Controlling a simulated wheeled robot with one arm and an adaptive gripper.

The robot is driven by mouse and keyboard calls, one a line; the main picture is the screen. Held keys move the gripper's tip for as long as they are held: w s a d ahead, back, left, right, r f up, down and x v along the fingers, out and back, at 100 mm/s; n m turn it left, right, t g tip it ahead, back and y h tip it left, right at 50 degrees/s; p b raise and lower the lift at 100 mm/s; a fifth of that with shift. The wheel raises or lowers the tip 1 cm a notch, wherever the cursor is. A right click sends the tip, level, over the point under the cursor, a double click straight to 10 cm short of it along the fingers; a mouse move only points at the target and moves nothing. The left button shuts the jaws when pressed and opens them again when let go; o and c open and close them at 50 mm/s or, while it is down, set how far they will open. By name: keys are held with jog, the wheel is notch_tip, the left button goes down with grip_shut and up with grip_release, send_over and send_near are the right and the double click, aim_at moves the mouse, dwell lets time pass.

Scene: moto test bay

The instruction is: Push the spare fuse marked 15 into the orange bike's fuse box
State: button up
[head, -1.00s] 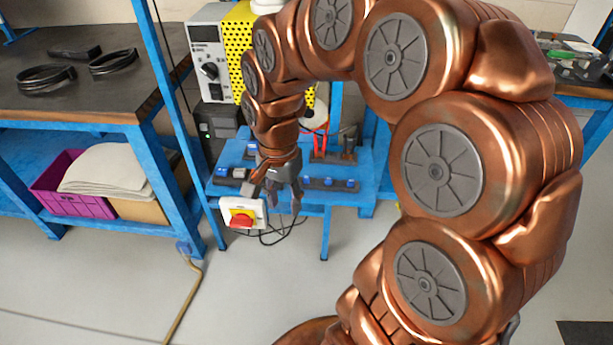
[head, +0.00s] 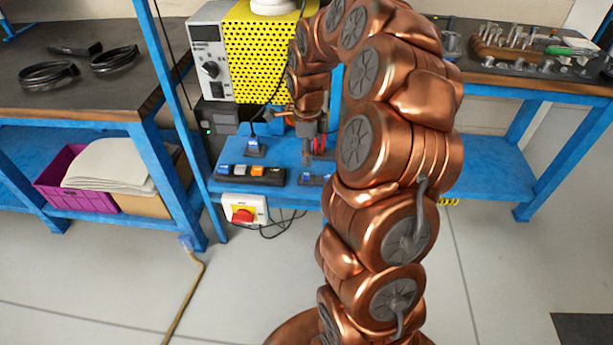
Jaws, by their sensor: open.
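My gripper (head: 312,152) points down over the small blue bench, fingers apart and nothing visible between them. It hangs behind and right of a black strip (head: 252,174) that carries several small blue, white and orange pieces. A second dark strip (head: 313,180) with blue pieces lies in front of it, partly hidden by my arm. A small blue-and-dark unit with a cable (head: 255,148) stands left of the gripper. I cannot read any marking, so I cannot tell which piece is the fuse marked 15 or which part is the orange bike's fuse box.
A grey instrument (head: 208,58) and yellow perforated housing (head: 265,60) stand behind. A red-and-yellow switch box (head: 243,211) hangs at the bench front. Dark-topped workbenches stand left (head: 100,95) and right (head: 490,80).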

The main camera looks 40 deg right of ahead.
aim_at(308, 174)
jog(key=shift+f, duration=0.1)
jog(key=shift+f, duration=1.2)
jog(key=shift+p, duration=0.35)
jog(key=shift+f, duration=0.3)
jog(key=shift+d+f+p, duration=0.15)
jog(key=shift+f+p, duration=0.75)
jog(key=shift+f, duration=1.4)
jog(key=shift+c, duration=0.2)
jog(key=c, duration=0.7)
